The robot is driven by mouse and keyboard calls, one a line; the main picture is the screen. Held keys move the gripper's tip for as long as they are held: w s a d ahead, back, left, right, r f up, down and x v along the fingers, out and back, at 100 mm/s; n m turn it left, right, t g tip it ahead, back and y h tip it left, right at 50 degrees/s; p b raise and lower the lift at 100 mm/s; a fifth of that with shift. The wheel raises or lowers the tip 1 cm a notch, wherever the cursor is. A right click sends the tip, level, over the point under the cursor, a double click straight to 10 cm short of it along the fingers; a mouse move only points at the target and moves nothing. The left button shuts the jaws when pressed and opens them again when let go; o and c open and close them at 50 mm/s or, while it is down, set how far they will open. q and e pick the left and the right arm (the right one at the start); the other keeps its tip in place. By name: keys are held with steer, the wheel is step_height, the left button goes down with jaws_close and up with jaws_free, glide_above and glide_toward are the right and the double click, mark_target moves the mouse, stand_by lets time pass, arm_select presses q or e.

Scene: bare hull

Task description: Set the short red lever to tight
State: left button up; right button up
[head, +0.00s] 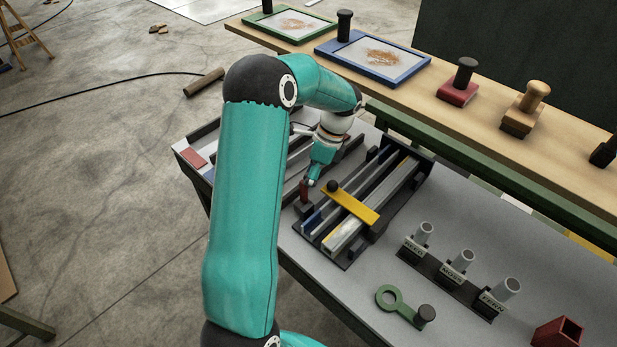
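A short, dark red upright piece (304,191), which looks like the red lever, stands at the near left end of a dark rail fixture (336,262) on the grey table. My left gripper (312,181) is at its top, pointing down, touching or just beside it; I cannot tell which. The fingers are small and partly hidden, so their opening is unclear. A yellow bar (357,209) with a black knob (333,186) lies across the rails just right of the gripper. No tight marking is readable. My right gripper is out of view.
A second fixture with a red block (193,158) lies partly behind my arm. Labelled tube holders (462,262), a green ring handle (390,299) and a red holder (557,332) stand at right. A wooden shelf (430,101) with framed screens and stamps runs behind.

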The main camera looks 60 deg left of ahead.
arm_select(q)
steer(key=shift+s+a+r, duration=0.15)
steer(key=shift+r, duration=0.05)
steer(key=v, duration=1.2)
